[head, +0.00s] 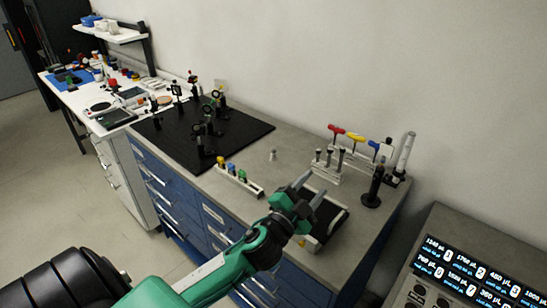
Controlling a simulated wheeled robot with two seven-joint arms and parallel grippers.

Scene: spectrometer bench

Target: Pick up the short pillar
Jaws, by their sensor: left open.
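A small pale grey post (273,155) stands alone on the grey bench top (240,160). Several grey posts (341,158) stand in a light rack (325,173) further right. I cannot tell for certain which of these is the short pillar. My left gripper (311,189) is open and empty, reaching in over the front of the bench with its fingers pointing up and right in the picture. It is in front of the rack and to the right of the lone post, apart from both. My right gripper is out of view.
A black tray (338,220) lies partly hidden behind my left gripper. A black stand (374,185) and coloured-handled drivers (355,137) are at the right. A small holder (238,181) and a black breadboard (168,137) with optics are left. Bench around the lone post is clear.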

